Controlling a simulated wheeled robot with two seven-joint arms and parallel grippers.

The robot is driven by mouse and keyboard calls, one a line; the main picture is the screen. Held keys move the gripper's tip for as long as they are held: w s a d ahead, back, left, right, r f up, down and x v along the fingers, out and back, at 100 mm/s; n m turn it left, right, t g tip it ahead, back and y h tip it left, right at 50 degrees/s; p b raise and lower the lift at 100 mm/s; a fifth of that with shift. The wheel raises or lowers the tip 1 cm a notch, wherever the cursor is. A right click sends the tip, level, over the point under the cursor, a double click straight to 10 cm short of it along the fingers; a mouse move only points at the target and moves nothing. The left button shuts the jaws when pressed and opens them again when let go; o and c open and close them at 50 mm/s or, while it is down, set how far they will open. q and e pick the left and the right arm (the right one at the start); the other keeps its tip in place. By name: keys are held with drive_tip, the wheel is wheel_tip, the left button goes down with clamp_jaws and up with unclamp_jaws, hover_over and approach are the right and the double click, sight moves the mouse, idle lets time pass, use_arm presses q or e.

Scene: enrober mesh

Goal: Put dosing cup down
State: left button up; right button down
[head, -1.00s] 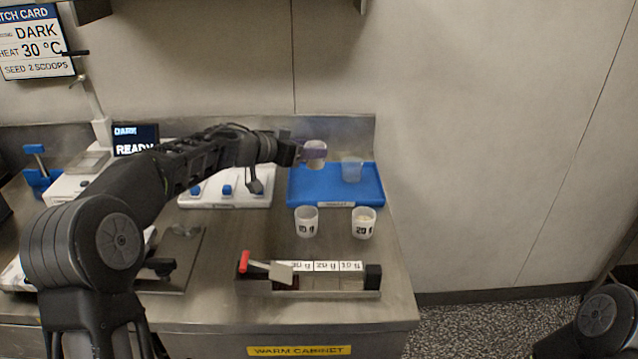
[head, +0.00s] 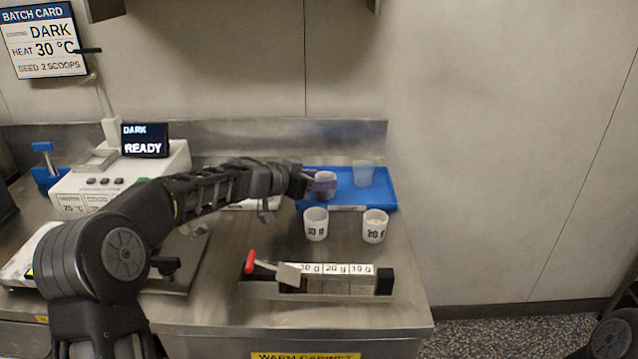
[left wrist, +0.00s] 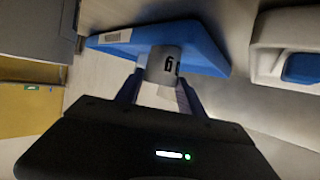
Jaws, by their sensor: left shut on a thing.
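My left gripper (head: 320,184) is shut on a small whitish dosing cup (head: 326,178), held over the left part of the blue tray (head: 342,209). In the left wrist view the same cup (left wrist: 163,62), with part of a dark printed mark, sits between the two fingers (left wrist: 158,95), and the blue tray (left wrist: 203,45) is behind it. I cannot tell whether the cup's base touches the tray. A clear bluish cup (head: 363,174) stands at the tray's back right. My right gripper is not in view.
A white cup marked 10 g (head: 316,225) and one marked 20 g (head: 374,227) stand in front of the tray. Nearer is a rack (head: 335,286) with gram labels and a red-handled scoop (head: 250,262). A machine with a READY screen (head: 145,141) stands left.

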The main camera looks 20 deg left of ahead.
use_arm(q)
drive_tip(key=shift+f, duration=0.1)
drive_tip(key=o, duration=1.4)
drive_tip(key=shift+c, duration=0.2)
drive_tip(key=shift+s+a+r, duration=0.1)
drive_tip(key=shift+s+r, duration=0.1)
drive_tip(key=shift+r, duration=0.05)
drive_tip(key=p+v, duration=0.1)
drive_tip(key=v, duration=1)
drive_tip(key=shift+s, duration=0.25)
drive_tip(key=shift+a+r+p, duration=0.1)
drive_tip(key=shift+p, duration=0.2)
